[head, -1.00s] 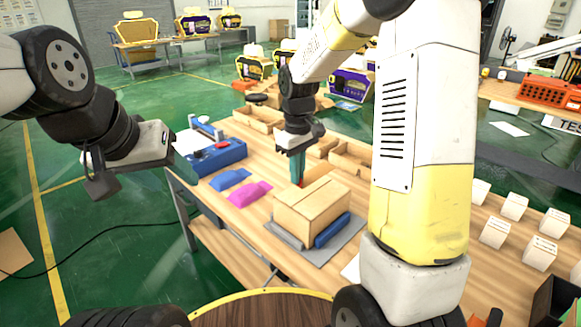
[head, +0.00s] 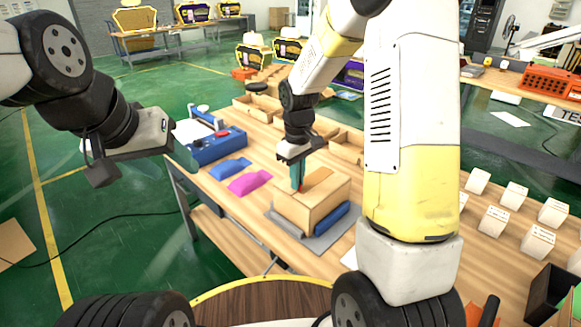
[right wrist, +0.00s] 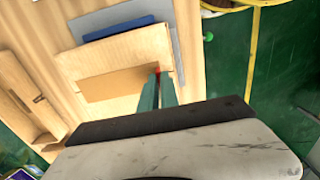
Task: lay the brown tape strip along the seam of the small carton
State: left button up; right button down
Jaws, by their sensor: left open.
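The small carton (head: 312,208) sits on a grey mat on the table, and its top also shows in the right wrist view (right wrist: 122,53). A brown tape strip (head: 319,180) lies flat across the middle of its top; the strip (right wrist: 112,85) is clearer in the right wrist view. My right gripper (head: 298,186) points down at one end of the strip, its teal fingers close together and a red spot at their tips (right wrist: 157,72). I cannot tell whether they grip anything. My left gripper (head: 172,148) is open and empty, left of the table.
A blue block (head: 331,217) lies beside the carton on the grey mat (head: 300,237). Blue and pink pouches (head: 249,183) and a blue device (head: 215,148) are to the left. Wooden trays (head: 257,108) stand behind. White boxes (head: 492,220) stand at the right.

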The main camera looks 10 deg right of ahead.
jog(key=shift+f, duration=0.25)
dwell(0.6)
jog(key=c, duration=1.5)
grip_release()
jog(key=shift+c, duration=0.2)
jog(key=shift+r, duration=2.95)
jog(key=shift+r, duration=0.1)
